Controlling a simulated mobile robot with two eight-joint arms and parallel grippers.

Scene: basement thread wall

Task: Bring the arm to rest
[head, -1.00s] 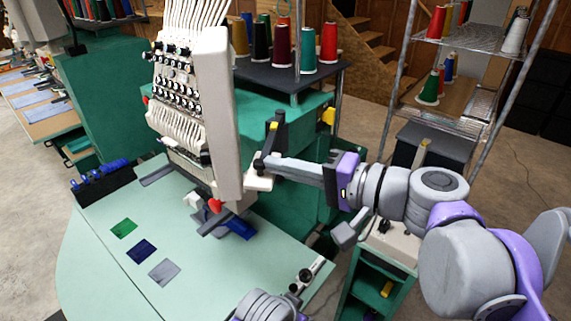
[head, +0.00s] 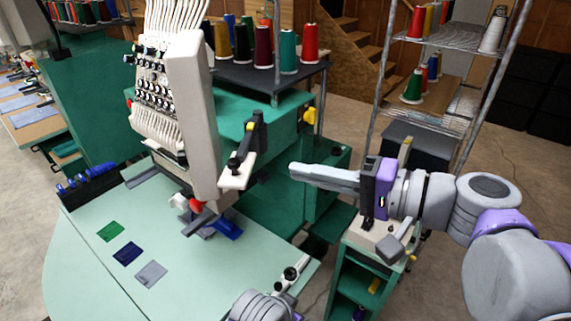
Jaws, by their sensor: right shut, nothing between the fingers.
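My right gripper (head: 292,171) is shut and empty. Its grey fingers point left, in the air to the right of the embroidery machine's head (head: 190,120). My right arm (head: 440,200) comes in from the right and is bent. A black lever with a yellow mark (head: 247,145) stands on a cream base (head: 237,177) at the machine's right side. A clear gap lies between my fingertips and this lever in the picture.
The pale green table (head: 190,270) carries green (head: 111,231), blue (head: 127,253) and grey (head: 150,273) patches. Thread cones stand on a dark shelf (head: 240,74) behind. A wire rack (head: 450,38) stands behind my right arm. A green cabinet (head: 360,280) stands below it.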

